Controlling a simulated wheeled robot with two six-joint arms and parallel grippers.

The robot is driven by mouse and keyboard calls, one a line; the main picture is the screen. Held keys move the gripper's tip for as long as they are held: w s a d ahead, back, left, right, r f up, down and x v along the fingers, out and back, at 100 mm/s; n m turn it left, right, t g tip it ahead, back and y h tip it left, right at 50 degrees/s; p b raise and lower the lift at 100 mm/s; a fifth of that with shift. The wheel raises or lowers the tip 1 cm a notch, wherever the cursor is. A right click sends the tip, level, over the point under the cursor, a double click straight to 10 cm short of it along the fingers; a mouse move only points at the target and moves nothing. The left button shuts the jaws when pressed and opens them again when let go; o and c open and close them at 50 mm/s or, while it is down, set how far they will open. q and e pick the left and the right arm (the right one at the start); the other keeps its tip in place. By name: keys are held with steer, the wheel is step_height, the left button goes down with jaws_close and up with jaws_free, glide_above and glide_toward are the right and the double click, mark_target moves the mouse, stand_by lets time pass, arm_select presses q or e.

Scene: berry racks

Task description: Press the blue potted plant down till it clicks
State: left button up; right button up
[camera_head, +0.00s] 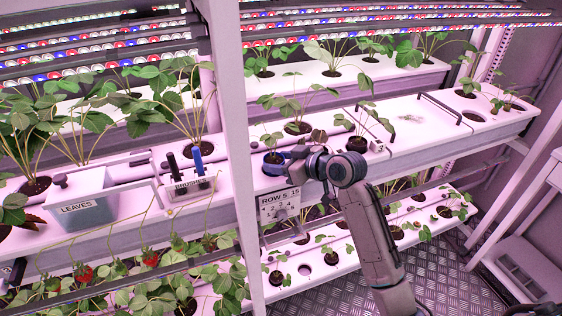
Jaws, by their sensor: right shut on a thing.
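The blue potted plant (272,168) is at the front edge of the middle shelf, just right of the white upright post. Its blue rim and dark soil show, with a few green leaves above. My right gripper (290,164) comes in from the lower right and is shut on the blue pot at its right side. The gripper and wrist hide part of the pot, and I cannot tell how deep it sits in its hole. My left gripper is not in view.
A sign reading ROW 5, 15 (281,205) hangs below the pot. Left of the post are a LEAVES bin (84,206) and a brush holder (187,187). Other plants stand close behind and right. The shelf's right part (410,118) is mostly clear.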

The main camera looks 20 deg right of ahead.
steer(key=shift+f, duration=0.35)
steer(key=o, duration=1)
steer(key=shift+s, duration=0.1)
steer(key=shift+o, duration=1.3)
steer(key=shift+a, duration=0.15)
steer(key=shift+s+d, duration=0.25)
steer(key=shift+d, duration=0.1)
steer(key=b+v, duration=0.2)
steer(key=v, duration=0.8)
steer(key=shift+a+r, duration=0.15)
steer(key=shift+r, duration=0.15)
steer(key=shift+s, duration=0.1)
